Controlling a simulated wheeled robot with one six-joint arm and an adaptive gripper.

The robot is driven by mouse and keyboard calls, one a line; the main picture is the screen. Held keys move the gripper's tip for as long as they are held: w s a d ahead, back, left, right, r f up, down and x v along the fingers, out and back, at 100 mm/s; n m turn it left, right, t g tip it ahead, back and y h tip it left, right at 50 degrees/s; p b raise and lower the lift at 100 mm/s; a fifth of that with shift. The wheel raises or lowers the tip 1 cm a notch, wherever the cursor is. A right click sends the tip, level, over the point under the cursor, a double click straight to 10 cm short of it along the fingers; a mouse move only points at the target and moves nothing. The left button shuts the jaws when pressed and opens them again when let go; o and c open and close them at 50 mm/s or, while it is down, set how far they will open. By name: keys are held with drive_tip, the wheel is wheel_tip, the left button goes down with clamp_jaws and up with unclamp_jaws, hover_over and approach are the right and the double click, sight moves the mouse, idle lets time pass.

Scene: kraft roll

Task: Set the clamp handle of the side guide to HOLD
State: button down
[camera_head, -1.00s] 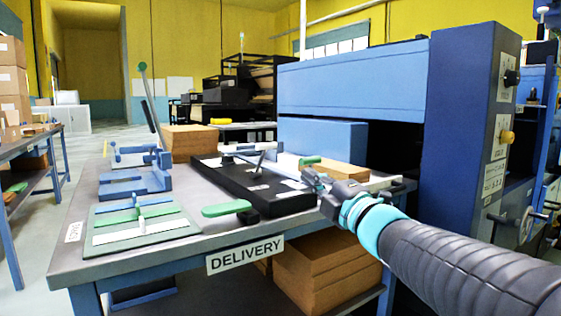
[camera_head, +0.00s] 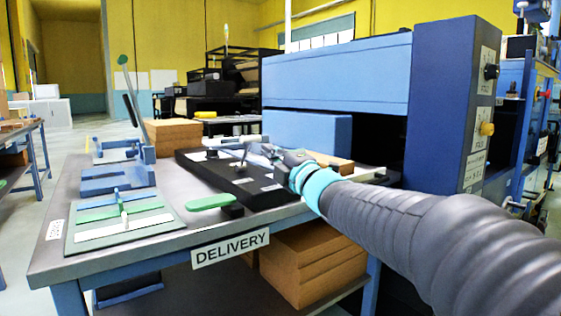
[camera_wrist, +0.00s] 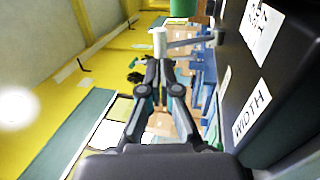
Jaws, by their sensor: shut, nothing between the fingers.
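The black side guide (camera_head: 235,180) lies on the delivery table, with white labels on its top. In the wrist view the guide's black face (camera_wrist: 275,95) fills the right side, with a "WIDTH" label (camera_wrist: 251,108) and another that I cannot read. A grey lever (camera_wrist: 190,42) with a pale upright grip (camera_wrist: 159,42) stands out from it; this looks like the clamp handle. My gripper (camera_head: 268,150) is over the guide's far part. In the wrist view my gripper (camera_wrist: 160,68) is shut and empty, its tips just below the grip; I cannot tell whether they touch.
A green paddle handle (camera_head: 210,202) sticks out at the guide's front. A blue fixture with a tall lever (camera_head: 132,108) and a green-barred plate (camera_head: 120,218) stand to the left. Brown stacks (camera_head: 172,137) are behind. The blue machine (camera_head: 340,70) rises at the right.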

sight(254, 139)
drive_tip(key=shift+x, duration=2.35)
drive_tip(key=shift+r+p, duration=0.1)
drive_tip(key=shift+p, duration=0.25)
